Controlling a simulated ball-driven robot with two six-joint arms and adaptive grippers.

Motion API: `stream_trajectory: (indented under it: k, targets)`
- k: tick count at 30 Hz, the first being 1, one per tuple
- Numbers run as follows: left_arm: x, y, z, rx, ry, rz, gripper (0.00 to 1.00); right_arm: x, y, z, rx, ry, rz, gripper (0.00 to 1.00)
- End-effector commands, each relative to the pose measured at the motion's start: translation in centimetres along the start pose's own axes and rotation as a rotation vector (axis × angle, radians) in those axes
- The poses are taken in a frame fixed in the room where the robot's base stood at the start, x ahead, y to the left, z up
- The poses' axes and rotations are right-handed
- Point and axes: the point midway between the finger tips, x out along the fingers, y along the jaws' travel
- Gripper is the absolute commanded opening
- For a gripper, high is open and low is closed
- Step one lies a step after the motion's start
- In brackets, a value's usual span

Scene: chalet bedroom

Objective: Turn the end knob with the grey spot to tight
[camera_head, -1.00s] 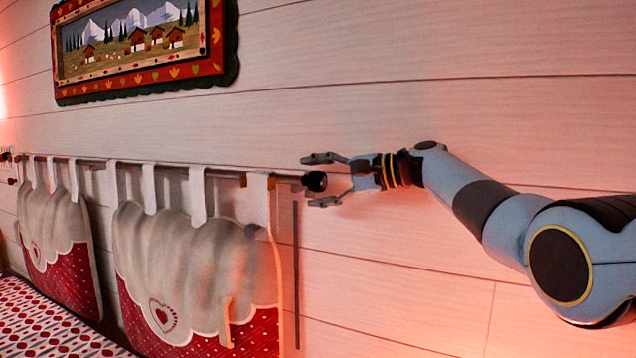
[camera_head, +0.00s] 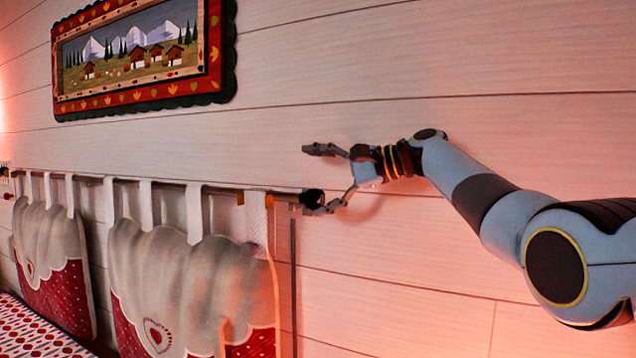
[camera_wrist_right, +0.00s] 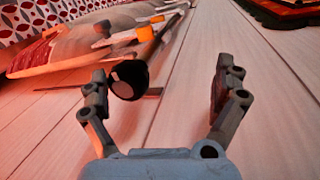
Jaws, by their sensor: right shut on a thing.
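The dark round end knob (camera_head: 314,198) caps the right end of the curtain rod (camera_head: 110,180). My right gripper (camera_head: 322,179) is shut on the knob, though its fingers look well spread. The knob lies against the lower finger's tip, with a gap to the upper finger. In the right wrist view the knob (camera_wrist_right: 128,80) sits by the left finger, away from the right one. My left gripper is not in view.
White and red curtain panels (camera_head: 190,275) hang from the rod on loops. A framed mountain picture (camera_head: 140,55) hangs above. A patterned red and white cover (camera_head: 35,335) is at lower left. The plank wall (camera_head: 400,270) is bare right of the rod.

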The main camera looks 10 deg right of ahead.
Motion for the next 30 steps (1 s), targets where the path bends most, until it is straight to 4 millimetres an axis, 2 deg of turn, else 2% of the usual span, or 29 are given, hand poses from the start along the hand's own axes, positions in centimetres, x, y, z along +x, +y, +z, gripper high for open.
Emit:
stream_trajectory:
  k: [1,4,9,30]
  targets:
    - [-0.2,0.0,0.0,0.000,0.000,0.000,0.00,-0.2,-1.2,0.3,-0.011,-0.001,-0.017,0.71]
    - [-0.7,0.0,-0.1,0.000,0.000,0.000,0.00,-0.8,-1.3,0.3,-0.011,0.000,-0.017,0.69]
    - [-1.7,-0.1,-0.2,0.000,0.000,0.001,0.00,-2.1,-1.2,0.2,-0.011,0.001,-0.017,0.65]
    - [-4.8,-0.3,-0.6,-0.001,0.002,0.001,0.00,-7.4,0.0,0.1,-0.004,0.000,-0.003,0.65]
